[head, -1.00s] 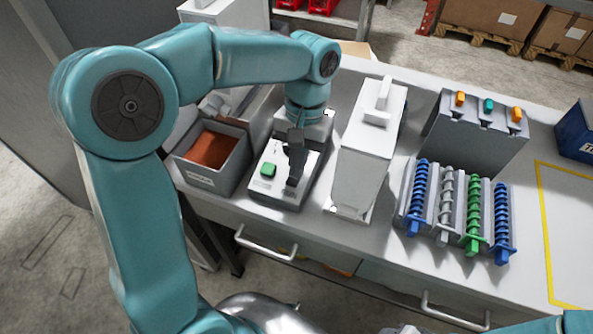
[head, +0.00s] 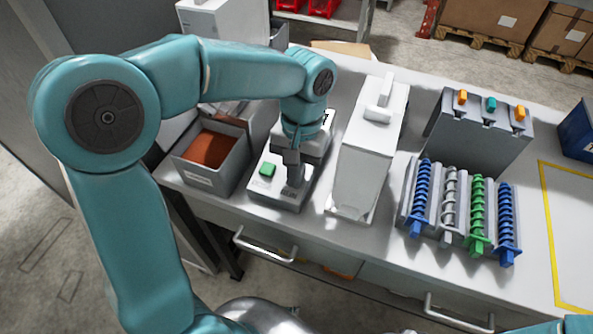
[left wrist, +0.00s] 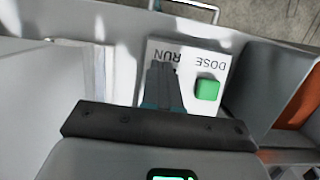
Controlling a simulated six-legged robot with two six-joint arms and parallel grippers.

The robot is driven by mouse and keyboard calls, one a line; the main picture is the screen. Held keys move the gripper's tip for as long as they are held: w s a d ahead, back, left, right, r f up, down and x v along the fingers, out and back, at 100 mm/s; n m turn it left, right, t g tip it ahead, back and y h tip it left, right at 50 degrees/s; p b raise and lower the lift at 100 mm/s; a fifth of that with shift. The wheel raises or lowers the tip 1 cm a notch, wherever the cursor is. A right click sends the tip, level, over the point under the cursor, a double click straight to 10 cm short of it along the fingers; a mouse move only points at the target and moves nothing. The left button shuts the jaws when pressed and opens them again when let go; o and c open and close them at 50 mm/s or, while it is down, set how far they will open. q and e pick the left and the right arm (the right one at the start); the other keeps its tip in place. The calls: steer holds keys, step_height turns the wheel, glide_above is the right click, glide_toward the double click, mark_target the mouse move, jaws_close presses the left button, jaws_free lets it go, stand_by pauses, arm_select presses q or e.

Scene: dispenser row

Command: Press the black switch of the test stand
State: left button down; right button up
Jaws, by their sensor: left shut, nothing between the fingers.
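The test stand appears to be the low box with a pale top panel (head: 262,187) at the left of the bench. A green button (head: 267,170) sits on it and also shows in the left wrist view (left wrist: 207,90), beside the printed words DOSE and RUN. My left gripper (head: 294,187) is shut and empty, pointing down over the panel to the right of the green button. In the left wrist view its fingertips (left wrist: 163,72) lie at the word RUN. I see no black switch; the gripper may cover it. Contact cannot be told. My right gripper is out of view.
A grey bin with orange-brown contents (head: 244,160) stands close to the left. A tall white dispenser (head: 362,160) stands close to the right. Farther right are a rack of coloured spirals (head: 408,215) and a grey block with coloured knobs (head: 475,135).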

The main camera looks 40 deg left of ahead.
arm_select(q)
steer(key=shift+w, duration=0.15)
steer(key=shift+w+a+r+p, duration=0.15)
steer(key=shift+w+p, duration=0.2)
steer(key=shift+p, duration=0.1)
steer(key=shift+w, duration=0.3)
